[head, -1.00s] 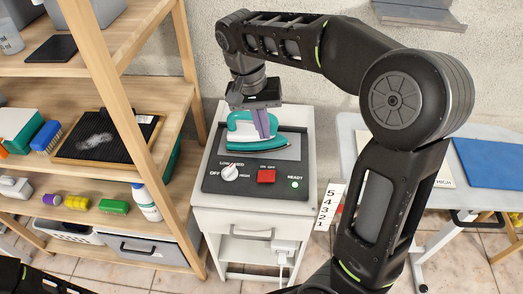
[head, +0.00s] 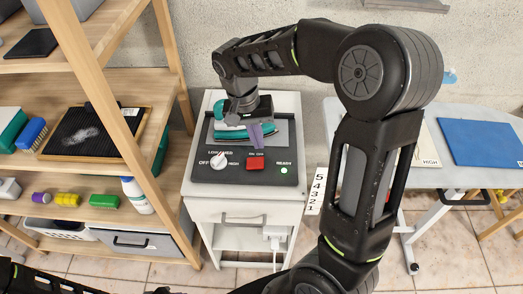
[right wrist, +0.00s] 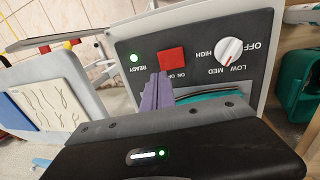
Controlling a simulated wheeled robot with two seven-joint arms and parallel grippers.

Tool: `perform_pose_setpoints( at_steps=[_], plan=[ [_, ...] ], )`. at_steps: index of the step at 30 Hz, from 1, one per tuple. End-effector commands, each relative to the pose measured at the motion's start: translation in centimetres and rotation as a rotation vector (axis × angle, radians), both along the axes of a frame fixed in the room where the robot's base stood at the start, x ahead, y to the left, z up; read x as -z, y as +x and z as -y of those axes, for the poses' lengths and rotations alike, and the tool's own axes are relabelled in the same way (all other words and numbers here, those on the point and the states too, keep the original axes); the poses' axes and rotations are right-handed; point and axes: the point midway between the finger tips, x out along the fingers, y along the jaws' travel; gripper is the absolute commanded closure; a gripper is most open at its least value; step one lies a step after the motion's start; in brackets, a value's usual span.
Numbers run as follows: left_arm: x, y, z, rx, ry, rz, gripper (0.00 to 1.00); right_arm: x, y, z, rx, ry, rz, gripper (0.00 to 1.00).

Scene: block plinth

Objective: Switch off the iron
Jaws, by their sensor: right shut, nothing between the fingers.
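The teal iron (head: 230,134) lies on its stand on the white cabinet, partly hidden behind my right gripper. The black control panel (head: 240,182) has a red ON/OFF switch (head: 255,162), a white dial (head: 219,160) and a lit green READY light (head: 284,170). My right gripper (head: 258,138) is shut and empty, its purple fingers just behind the switch. In the right wrist view the fingertips (right wrist: 160,80) point at the red switch (right wrist: 171,60); contact cannot be told. The green light (right wrist: 133,57) and the dial (right wrist: 230,50) show there too. My left gripper is out of view.
A wooden shelf (head: 120,143) with brushes, bottles and a tray stands close on the left. A grey table (head: 420,176) with a blue mat (head: 482,142) stands on the right. A number strip (head: 316,192) is beside the cabinet.

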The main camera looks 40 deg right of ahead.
Motion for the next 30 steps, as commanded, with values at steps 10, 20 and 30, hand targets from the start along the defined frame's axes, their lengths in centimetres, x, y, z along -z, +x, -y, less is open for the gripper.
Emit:
perform_pose_setpoints(
  at_steps=[10, 20, 30],
  plan=[
    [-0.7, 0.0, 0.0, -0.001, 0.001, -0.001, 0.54, 4.9, -0.6, 0.7, -0.002, 0.0, -0.002, 1.0],
    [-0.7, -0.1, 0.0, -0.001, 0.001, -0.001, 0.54, 5.4, -0.6, 0.8, -0.001, 0.001, 0.0, 1.0],
    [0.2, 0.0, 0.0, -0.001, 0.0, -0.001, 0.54, 6.0, -0.8, 1.0, -0.002, 0.06, 0.043, 1.0]
  ],
)
